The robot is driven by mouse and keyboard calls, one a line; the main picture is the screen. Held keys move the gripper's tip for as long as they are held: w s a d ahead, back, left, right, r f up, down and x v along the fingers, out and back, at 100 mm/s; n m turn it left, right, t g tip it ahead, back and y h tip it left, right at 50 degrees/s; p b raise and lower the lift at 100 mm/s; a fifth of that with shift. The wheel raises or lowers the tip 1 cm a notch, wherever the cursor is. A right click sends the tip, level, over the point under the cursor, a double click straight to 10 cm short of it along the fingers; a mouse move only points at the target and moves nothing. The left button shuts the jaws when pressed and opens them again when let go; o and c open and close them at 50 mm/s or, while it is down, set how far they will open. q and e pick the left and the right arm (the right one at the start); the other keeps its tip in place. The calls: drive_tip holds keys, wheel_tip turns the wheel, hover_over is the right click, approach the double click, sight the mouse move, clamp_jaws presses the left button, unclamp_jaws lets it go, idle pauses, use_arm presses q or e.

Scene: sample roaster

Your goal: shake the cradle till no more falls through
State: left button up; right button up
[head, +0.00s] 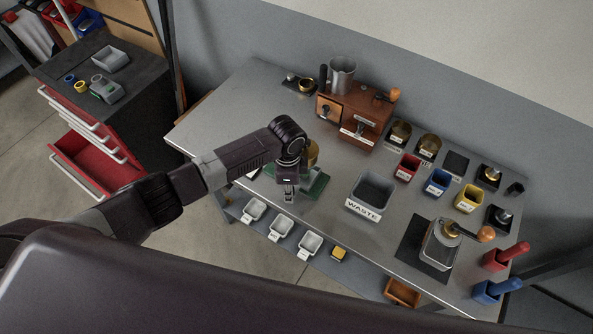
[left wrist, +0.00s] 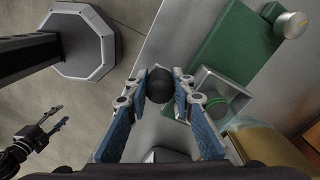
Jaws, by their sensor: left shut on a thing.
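My left gripper (head: 289,197) is over the front left of the steel table, at the green base (head: 314,185). In the left wrist view my left gripper (left wrist: 160,88) is shut on a round black knob (left wrist: 159,82). The knob looks like the cradle's handle, but the cradle itself is mostly hidden, so I cannot tell its tilt. A grey square-rimmed part (left wrist: 222,92) with a green ring inside sits on the green base beside the fingers. A brass body (left wrist: 268,146) is close by. My right gripper (left wrist: 60,117) shows at the lower left, empty with its fingers apart.
The WASTE bin (head: 371,193) stands right of the green base. A wooden sample roaster (head: 353,120) stands behind. Red (head: 406,168), blue (head: 437,182) and yellow (head: 468,198) bins are at the right.

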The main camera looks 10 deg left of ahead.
use_arm(q)
drive_tip(key=shift+a+f, duration=0.1)
drive_tip(key=shift+a, duration=0.05)
drive_tip(key=shift+w+a, duration=0.2)
drive_tip(key=shift+a, duration=0.5)
drive_tip(key=shift+w+a, duration=0.2)
drive_tip(key=shift+a, duration=0.5)
drive_tip(key=o, duration=1.1)
drive_tip(key=shift+w+d, duration=0.1)
drive_tip(key=shift+r, duration=0.75)
wheel_tip(320, 180, up, 7)
drive_tip(key=shift+f, duration=0.15)
